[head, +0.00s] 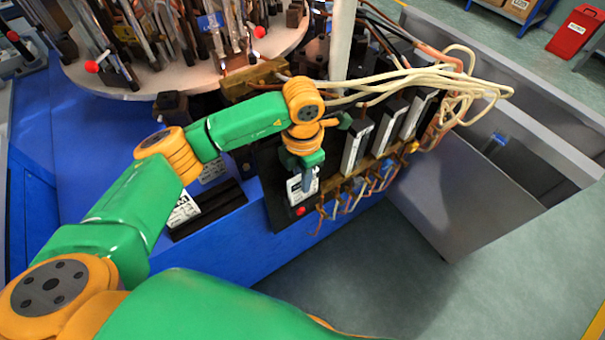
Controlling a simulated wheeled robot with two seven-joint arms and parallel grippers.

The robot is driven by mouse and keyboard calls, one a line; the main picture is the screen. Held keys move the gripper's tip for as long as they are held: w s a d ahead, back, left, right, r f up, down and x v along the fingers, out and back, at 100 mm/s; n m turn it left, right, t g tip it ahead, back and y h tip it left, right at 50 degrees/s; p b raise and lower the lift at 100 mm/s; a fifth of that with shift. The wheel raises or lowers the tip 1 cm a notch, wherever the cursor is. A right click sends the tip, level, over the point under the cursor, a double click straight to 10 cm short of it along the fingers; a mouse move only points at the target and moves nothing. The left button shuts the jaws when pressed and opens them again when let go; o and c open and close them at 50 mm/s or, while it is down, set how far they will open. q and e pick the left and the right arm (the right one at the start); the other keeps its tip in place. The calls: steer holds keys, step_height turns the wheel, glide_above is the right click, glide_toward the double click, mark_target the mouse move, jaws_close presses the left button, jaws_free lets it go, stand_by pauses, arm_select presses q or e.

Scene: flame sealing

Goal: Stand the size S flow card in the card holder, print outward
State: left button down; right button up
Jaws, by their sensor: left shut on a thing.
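My left gripper (307,181) points down at the front of the machine, at the left end of a row of upright black units. It is shut on a small white card (300,190) with dark print, whose printed face shows toward the camera. The card is upright against or just in front of a dark panel; I cannot tell whether it touches. The fingers hide part of it. Another white printed card (183,211) lies left of it, at a black slotted holder (208,212) on the blue bench. My right gripper is not in view.
Upright black units with white fronts (356,150) stand close to the right of the gripper. Pale hoses (440,80) loop above them, and copper-coloured tubes hang below. A round turntable (150,80) with metal parts stands behind. The blue bench top (85,170) has free room at left.

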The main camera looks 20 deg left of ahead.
arm_select(q)
steer(key=shift+f, duration=0.2)
steer(key=c, duration=0.8)
jaws_free()
steer(key=shift+r, duration=0.35)
step_height(320, 180, up, 7)
steer(key=shift+d+b, duration=0.1)
steer(key=shift+b, duration=0.85)
step_height(320, 180, up, 5)
steer(key=shift+f, duration=0.1)
